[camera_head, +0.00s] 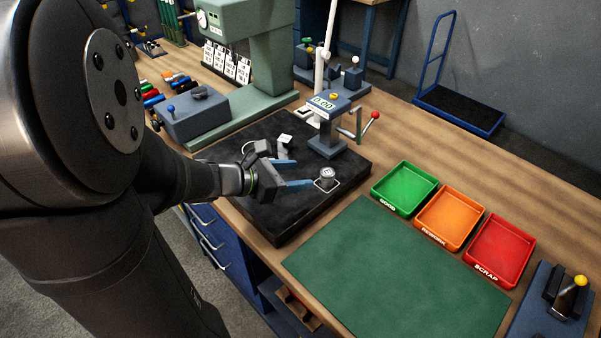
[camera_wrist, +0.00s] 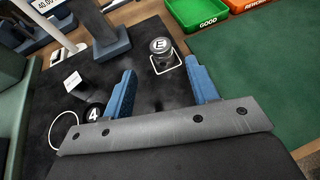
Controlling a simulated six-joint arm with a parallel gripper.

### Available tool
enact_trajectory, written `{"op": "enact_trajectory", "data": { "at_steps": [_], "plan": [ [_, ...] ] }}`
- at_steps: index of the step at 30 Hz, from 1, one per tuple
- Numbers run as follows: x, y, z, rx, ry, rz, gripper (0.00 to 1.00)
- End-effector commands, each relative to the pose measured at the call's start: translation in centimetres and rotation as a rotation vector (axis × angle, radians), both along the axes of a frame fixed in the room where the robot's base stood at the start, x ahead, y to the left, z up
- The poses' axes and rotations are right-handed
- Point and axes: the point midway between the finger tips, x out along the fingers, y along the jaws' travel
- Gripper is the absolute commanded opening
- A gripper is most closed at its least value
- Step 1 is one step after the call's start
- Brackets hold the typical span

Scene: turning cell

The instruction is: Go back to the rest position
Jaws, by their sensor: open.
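My gripper (camera_head: 299,174) is open and empty over the black plate (camera_head: 276,216), with its two blue fingers apart. It also shows in the wrist view (camera_wrist: 162,82). A small metal cylinder (camera_head: 327,175) stands on the plate just beyond the fingertips, inside a white square outline. In the wrist view the cylinder (camera_wrist: 160,46) has a letter E on its top. It lies ahead of the gap between the fingers, and I see no contact. My dark arm fills the left of the head view.
A gauge stand (camera_head: 330,125) with a red-knobbed lever rises behind the cylinder. Green (camera_head: 405,186), orange (camera_head: 451,217) and red (camera_head: 501,250) trays stand at the right. A bare green mat (camera_head: 396,275) lies in front. A green machine (camera_head: 250,60) stands behind.

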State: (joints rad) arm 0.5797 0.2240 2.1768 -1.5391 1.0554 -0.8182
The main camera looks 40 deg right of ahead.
Motion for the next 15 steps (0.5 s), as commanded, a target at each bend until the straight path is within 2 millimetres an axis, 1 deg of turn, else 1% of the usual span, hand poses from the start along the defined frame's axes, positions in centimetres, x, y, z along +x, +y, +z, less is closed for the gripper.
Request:
{"op": "enact_trajectory", "data": {
  "at_steps": [10,15],
  "plan": [
    [0.0,-0.1,0.0,0.000,0.000,-0.001,0.54],
    [-0.3,-1.1,-0.5,0.000,0.000,-0.003,0.54]
  ]
}}
